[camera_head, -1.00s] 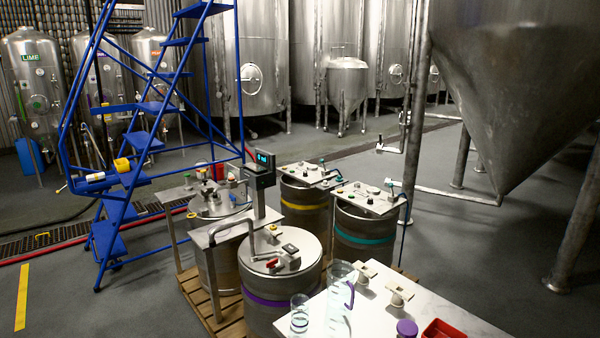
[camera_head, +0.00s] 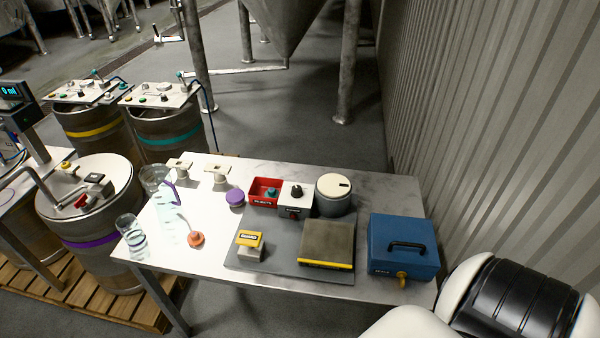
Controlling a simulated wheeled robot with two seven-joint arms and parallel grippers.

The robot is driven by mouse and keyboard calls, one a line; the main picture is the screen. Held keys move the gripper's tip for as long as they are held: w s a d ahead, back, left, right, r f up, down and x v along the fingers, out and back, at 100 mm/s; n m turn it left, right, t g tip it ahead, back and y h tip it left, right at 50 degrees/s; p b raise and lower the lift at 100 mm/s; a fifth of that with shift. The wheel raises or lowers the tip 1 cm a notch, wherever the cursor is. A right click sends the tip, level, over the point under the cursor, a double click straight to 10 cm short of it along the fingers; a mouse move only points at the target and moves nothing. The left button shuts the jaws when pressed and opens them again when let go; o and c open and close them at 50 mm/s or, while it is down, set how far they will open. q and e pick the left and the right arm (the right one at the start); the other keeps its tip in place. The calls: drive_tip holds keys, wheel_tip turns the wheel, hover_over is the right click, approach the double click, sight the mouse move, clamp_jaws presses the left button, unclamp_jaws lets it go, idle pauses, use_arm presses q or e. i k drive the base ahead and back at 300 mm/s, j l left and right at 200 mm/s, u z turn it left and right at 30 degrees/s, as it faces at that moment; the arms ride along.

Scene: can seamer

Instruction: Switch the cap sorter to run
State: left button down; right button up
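The knob's setting is too small to read. Neither of my grippers is in view; only a white and black part of my own body shows at the lower right.
A red bin (camera_head: 265,191) adjoins the box's left side. A grey mat (camera_head: 284,222) holds a yellow-topped block (camera_head: 250,245) and a dark slab (camera_head: 327,243). A blue case (camera_head: 403,240) sits right. A pitcher (camera_head: 159,184) and glass (camera_head: 130,231) stand left. A corrugated wall (camera_head: 480,110) rises at right.

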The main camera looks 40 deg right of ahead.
sight(298, 192)
drive_tip(key=k+z, duration=0.2)
drive_tip(key=z, duration=0.95)
